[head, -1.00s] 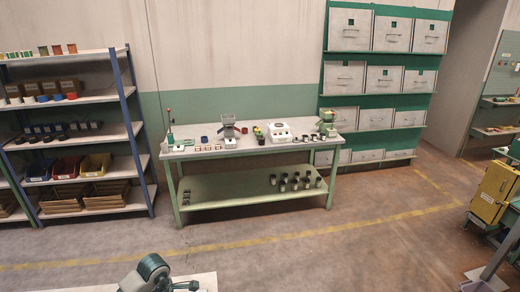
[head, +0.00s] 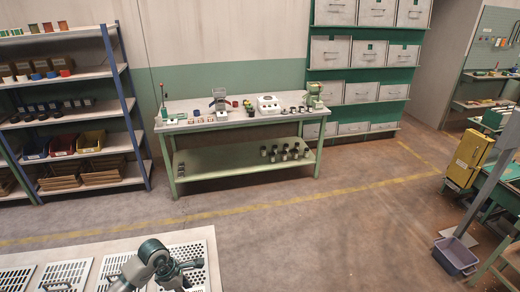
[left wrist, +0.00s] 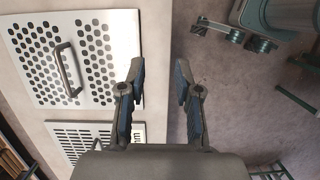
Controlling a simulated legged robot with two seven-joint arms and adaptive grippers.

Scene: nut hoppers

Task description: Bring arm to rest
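My left gripper (left wrist: 160,75) shows in the left wrist view with its two fingers apart and nothing between them. In the head view my left arm is at the bottom left, with the left gripper (head: 190,272) over a white panel with round holes (head: 198,248). In the left wrist view this panel with round holes (left wrist: 22,62) and its dark handle lie left of the fingers. A slotted panel (left wrist: 90,128) lies below it. The fingers are over the edge of the pale top, near open floor. My right gripper is in neither view.
A green workbench (head: 240,165) with small machines and jars stands ahead. Shelving (head: 118,80) is at the left, a drawer rack (head: 312,75) behind. A yellow box (head: 468,158) and a grey bin (head: 455,255) are at the right. The middle floor is clear.

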